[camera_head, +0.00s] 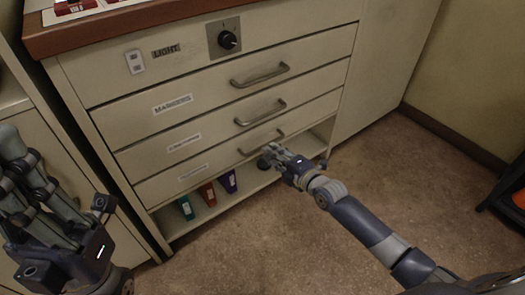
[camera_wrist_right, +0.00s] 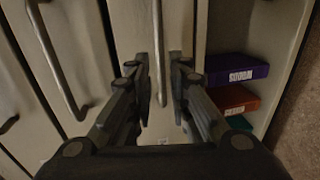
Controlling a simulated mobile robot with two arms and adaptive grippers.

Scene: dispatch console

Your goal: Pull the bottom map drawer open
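The bottom map drawer (camera_head: 222,166) is the lowest of three labelled drawers in a cream cabinet, and it looks flush with the front. Its metal bar handle (camera_head: 254,147) shows in the head view just above my right gripper (camera_head: 270,154). In the right wrist view the handle (camera_wrist_right: 158,40) runs upright between the two spread fingertips of my right gripper (camera_wrist_right: 160,75). The fingers stand apart on either side of it, with gaps visible. My left gripper (camera_head: 28,165) is at the left edge of the head view, away from the drawers; its finger opening is unclear.
An open shelf under the drawers holds teal (camera_head: 186,208), red (camera_head: 208,194) and purple (camera_head: 228,182) binders. Upper drawers have bar handles (camera_head: 260,112). A knob (camera_head: 228,40) and switch are above. The carpet (camera_head: 290,235) before the cabinet is clear, apart from my right arm above it.

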